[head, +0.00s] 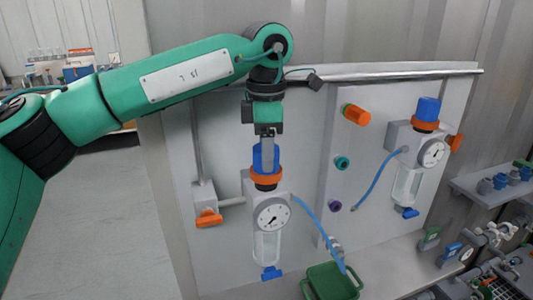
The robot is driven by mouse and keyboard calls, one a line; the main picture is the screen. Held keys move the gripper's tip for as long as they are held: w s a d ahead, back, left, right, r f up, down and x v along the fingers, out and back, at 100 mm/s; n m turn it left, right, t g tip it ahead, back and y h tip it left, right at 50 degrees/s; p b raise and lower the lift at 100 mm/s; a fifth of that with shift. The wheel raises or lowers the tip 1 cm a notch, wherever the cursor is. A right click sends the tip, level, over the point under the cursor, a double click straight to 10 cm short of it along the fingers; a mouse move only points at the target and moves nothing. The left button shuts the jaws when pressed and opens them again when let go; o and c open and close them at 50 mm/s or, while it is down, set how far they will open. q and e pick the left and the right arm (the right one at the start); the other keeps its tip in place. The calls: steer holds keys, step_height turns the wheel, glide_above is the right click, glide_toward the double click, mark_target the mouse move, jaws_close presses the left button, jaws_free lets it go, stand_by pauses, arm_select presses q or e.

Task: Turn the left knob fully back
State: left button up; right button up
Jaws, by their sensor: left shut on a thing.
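The left knob (257,160) is blue and sits above an orange ring (266,176) on top of the left vessel (268,247), which has a round white gauge (272,217). My left gripper (267,150) points straight down from above and is shut on the left knob, with its grey fingers covering the knob's middle. How far the knob is turned cannot be read here. My right gripper is not in view.
A second vessel with a blue knob (428,108) and gauge stands to the right. An orange cylinder (355,114) sticks out between them. A green bin (331,283) is below. Orange valve handle (208,218) is left. A shelf (490,190) with small parts is at right.

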arm_select(q)
steer(key=shift+n, duration=1.3)
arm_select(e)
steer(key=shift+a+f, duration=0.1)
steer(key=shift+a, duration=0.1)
arm_select(q)
steer(key=shift+b, duration=0.3)
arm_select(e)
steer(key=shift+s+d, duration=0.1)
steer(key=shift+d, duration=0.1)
arm_select(q)
steer(key=o, duration=0.8)
steer(key=shift+c, duration=0.2)
steer(key=shift+o, duration=1.2)
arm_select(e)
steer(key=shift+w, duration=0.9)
